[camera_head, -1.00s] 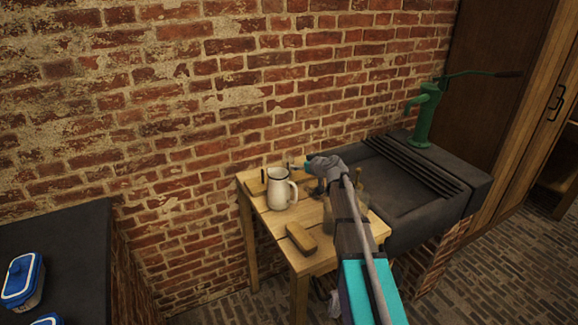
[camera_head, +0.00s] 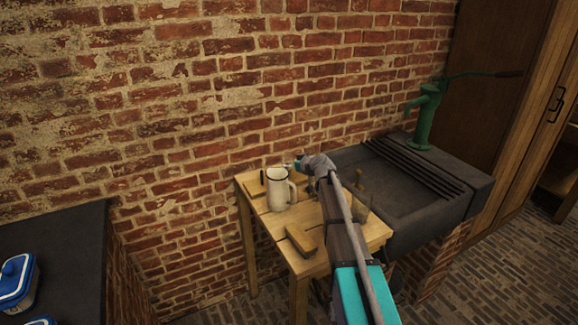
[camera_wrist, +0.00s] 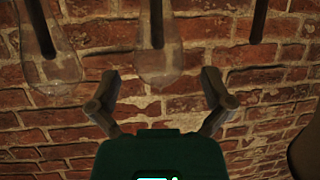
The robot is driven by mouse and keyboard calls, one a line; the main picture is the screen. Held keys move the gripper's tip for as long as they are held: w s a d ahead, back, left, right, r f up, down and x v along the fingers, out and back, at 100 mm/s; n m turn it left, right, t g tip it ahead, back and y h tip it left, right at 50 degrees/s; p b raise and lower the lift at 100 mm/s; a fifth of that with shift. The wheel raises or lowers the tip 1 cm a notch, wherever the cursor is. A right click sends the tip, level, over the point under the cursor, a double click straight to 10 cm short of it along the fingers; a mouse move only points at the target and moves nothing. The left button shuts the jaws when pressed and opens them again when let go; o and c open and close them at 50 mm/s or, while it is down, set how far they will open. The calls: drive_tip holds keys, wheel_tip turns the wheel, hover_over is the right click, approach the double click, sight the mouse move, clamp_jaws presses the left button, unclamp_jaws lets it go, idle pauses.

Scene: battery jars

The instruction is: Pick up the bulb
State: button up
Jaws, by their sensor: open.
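I cannot make out a bulb for certain. My gripper (camera_wrist: 162,76) is open in the wrist view, its two fingers spread apart with no object clearly held between them. Beyond the fingertips is a clear glass vessel (camera_wrist: 160,66) with a dark rod in it. A second glass vessel (camera_wrist: 50,70) with a dark rod shows at the upper left. In the head view my gripper (camera_head: 299,164) is over the back of the small wooden table (camera_head: 314,262), just right of the white jug (camera_head: 278,190). My arm hides part of the tabletop.
A wooden block-like brush (camera_head: 301,240) lies near the table's front. A glass jar (camera_head: 362,201) stands at its right edge. The brick wall (camera_head: 200,150) is close behind. A dark stone sink (camera_head: 400,190) with a green pump (camera_head: 426,115) is right. Another dark rod (camera_wrist: 259,20) shows in the wrist view.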

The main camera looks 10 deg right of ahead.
sight(289, 163)
drive_tip(key=b+x, duration=0.1)
drive_tip(key=x, duration=0.2)
drive_tip(key=shift+w+d+f, duration=0.1)
drive_tip(key=shift+w+f, duration=0.1)
drive_tip(key=shift+w+a+f, duration=0.15)
drive_tip(key=shift+w+a, duration=0.1)
drive_tip(key=shift+w, duration=0.2)
drive_tip(key=c, duration=0.8)
